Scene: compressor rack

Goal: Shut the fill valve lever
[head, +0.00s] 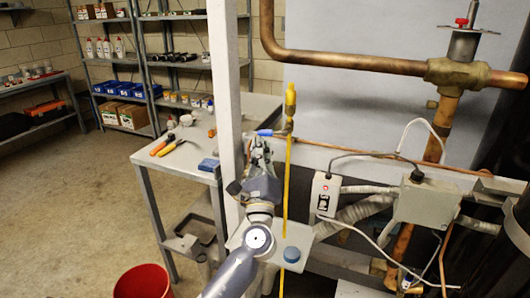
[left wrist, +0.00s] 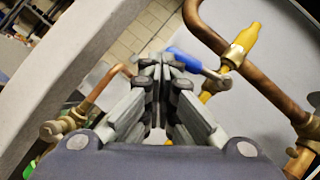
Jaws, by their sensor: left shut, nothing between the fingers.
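A blue lever (head: 265,132) sticks out to the left from a small brass valve (head: 286,128), roughly across the upright yellow line. The lever also shows in the left wrist view (left wrist: 187,60), just beyond the fingertips and partly hidden by them. A yellow fitting (head: 290,97) rises above the valve, and a yellow hose (head: 284,200) hangs below it. My left gripper (head: 262,148) is just below the lever in the head view. Its fingers are together with nothing between them; I cannot tell whether the tips (left wrist: 163,66) touch the lever. My right gripper is not in view.
A grey upright post (head: 226,110) stands close left of my left gripper. Copper pipe (head: 340,60) runs above and right. A white switch box (head: 324,195) is lower right. A bench (head: 185,160) with orange-handled tools and a red bucket (head: 143,283) are left.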

